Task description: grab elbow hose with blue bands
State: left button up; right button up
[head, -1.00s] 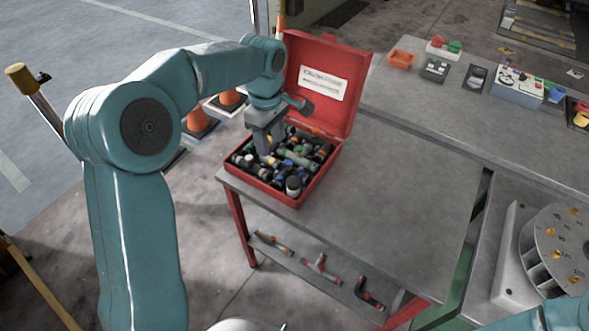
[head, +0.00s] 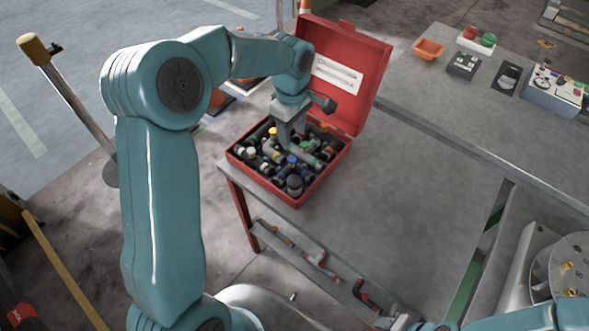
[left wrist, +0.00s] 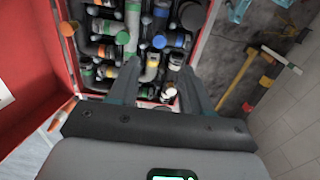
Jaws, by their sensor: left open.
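An open red case (head: 320,185) stands on the grey table, packed with dark hoses and fittings with coloured bands and caps. My left gripper (head: 283,143) points down into the case, open, with nothing held between its fingers. In the left wrist view, my left gripper (left wrist: 156,75) has its fingers spread over the parts. A dark fitting with a blue band (left wrist: 177,40) and a round blue cap (left wrist: 159,41) lie just beyond the fingertips. I cannot tell which is the elbow hose. My right gripper's jaws cannot be made out.
The red lid (head: 347,75) stands upright behind the gripper. An orange bin (head: 429,49) and small parts sit on the back bench. Several pipes lie on the shelf (head: 330,268) below. The tabletop (head: 400,150) right of the case is clear.

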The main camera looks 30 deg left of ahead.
pick_arm(q)
send_over(293, 160)
jog(key=f, duration=0.5)
jog(key=shift+w+a+f+p, duration=0.15)
jog(key=shift+a+f+p, duration=0.1)
jog(key=shift+a+p, duration=0.1)
jog(key=shift+s+d+f, duration=0.15)
jog(key=shift+s+f, duration=0.1)
jog(key=shift+f, duration=0.1)
jog(key=f+p, duration=0.1)
jog(key=f, duration=0.3)
jog(key=shift+w+p, duration=0.2)
jog(key=shift+p, duration=0.15)
jog(key=shift+s+d+f, duration=0.1)
jog(key=shift+f, duration=0.45)
grip_shut()
